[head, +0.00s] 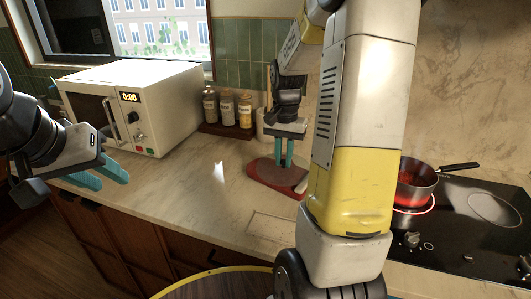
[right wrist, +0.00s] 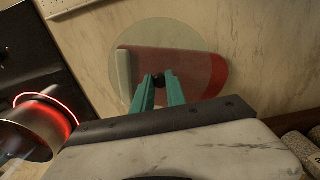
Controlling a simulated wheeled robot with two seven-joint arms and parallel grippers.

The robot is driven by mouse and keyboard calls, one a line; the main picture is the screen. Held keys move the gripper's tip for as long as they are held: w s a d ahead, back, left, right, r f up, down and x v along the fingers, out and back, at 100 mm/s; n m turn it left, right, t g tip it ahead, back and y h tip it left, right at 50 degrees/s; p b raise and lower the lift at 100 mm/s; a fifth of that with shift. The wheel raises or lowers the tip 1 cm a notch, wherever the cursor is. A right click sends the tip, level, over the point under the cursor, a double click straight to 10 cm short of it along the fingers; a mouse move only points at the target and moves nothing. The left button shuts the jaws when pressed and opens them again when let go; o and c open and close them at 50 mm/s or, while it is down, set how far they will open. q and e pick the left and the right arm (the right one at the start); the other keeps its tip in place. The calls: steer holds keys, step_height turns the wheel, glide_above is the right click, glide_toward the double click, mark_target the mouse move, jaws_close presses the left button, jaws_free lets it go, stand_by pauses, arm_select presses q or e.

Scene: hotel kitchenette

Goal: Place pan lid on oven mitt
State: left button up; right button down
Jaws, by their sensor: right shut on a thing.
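The oven mitt (head: 262,182) is red and lies flat on the counter, left of the stove in the head view. The pan lid (right wrist: 150,32) is a round, clear glass disc with a small dark knob in the right wrist view. My right gripper (right wrist: 159,82) is shut on the lid's knob. The lid overlaps the mitt (right wrist: 205,68), whose red shows through the glass. I cannot tell whether the lid touches the mitt. My left gripper (head: 108,178) is open and empty in front of the microwave, away from the mitt.
A white microwave (head: 160,100) and several spice jars (head: 227,108) stand at the back. A pan (head: 415,183) sits on a glowing red burner of the black stove (head: 465,225) at right. The counter left of the mitt (head: 190,190) is clear.

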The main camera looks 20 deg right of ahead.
mark_target(282, 160)
steer(key=w, duration=0.1)
steer(key=w+d, duration=0.1)
steer(key=w, duration=0.2)
steer(key=shift+w+d+f, duration=0.15)
steer(key=shift+w+f, duration=0.1)
steer(key=shift+w, duration=0.1)
steer(key=shift+f, duration=1.7)
steer(key=shift+f, duration=0.2)
steer(key=c, duration=1.3)
jaws_free()
steer(key=shift+c, duration=0.2)
steer(key=shift+r, duration=0.1)
step_height(282, 160, up, 12)
steer(key=s+a+r+n+t+y, duration=0.1)
steer(key=s+a+r+n+t, duration=0.2)
steer(key=s+a, duration=0.3)
steer(key=s+a+r+n+t+y, duration=0.1)
steer(key=s+a+r+n+t, duration=0.2)
steer(key=s, duration=1.2)
steer(key=a+n, duration=0.2)
steer(key=a, duration=0.2)
steer(key=shift+s+r, duration=0.15)
steer(key=shift+r, duration=0.15)
